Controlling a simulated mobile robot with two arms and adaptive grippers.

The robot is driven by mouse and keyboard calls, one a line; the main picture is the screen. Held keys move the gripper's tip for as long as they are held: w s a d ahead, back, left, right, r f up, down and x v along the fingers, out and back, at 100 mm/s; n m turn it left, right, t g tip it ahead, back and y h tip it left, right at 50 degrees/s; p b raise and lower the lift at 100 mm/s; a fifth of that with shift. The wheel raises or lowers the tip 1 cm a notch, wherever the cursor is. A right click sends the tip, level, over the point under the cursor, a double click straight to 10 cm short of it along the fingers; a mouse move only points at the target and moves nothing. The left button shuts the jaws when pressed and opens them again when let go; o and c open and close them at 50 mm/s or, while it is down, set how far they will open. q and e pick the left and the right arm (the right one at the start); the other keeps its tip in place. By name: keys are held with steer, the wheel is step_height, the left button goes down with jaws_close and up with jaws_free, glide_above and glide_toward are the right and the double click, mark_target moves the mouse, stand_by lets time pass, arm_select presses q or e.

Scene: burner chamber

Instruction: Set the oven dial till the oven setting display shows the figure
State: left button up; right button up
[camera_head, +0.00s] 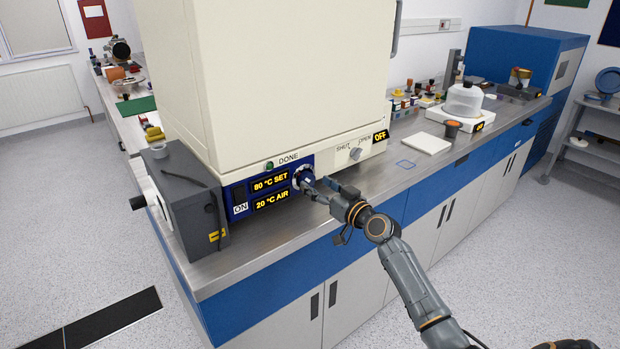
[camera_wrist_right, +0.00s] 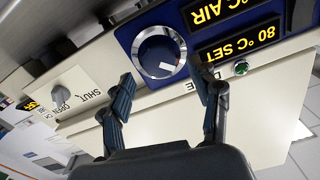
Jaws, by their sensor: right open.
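The oven dial (camera_head: 303,175) is a round dark blue knob with a silver rim, right of the displays on the oven's blue panel. In the right wrist view the dial (camera_wrist_right: 159,54) shows a white mark on its face. The oven setting display (camera_head: 270,182) reads 80 °C SET; it appears upside down in the right wrist view (camera_wrist_right: 240,41). My right gripper (camera_head: 315,188) is open in front of the dial. In the right wrist view its two fingers (camera_wrist_right: 165,82) lie either side of the dial's lower edge; contact is unclear. My left gripper is not in view.
Below the setting display, another display (camera_head: 272,199) reads 20 °C AIR. A SHUT/OPEN knob (camera_head: 356,154) and an OFF display (camera_head: 380,136) are to the right. A grey box (camera_head: 187,205) stands left of the panel. The steel bench edge runs below the panel.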

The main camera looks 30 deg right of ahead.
mark_target(310, 180)
steer(key=shift+w+a, duration=0.15)
steer(key=shift+w, duration=1.7)
steer(key=c, duration=1.2)
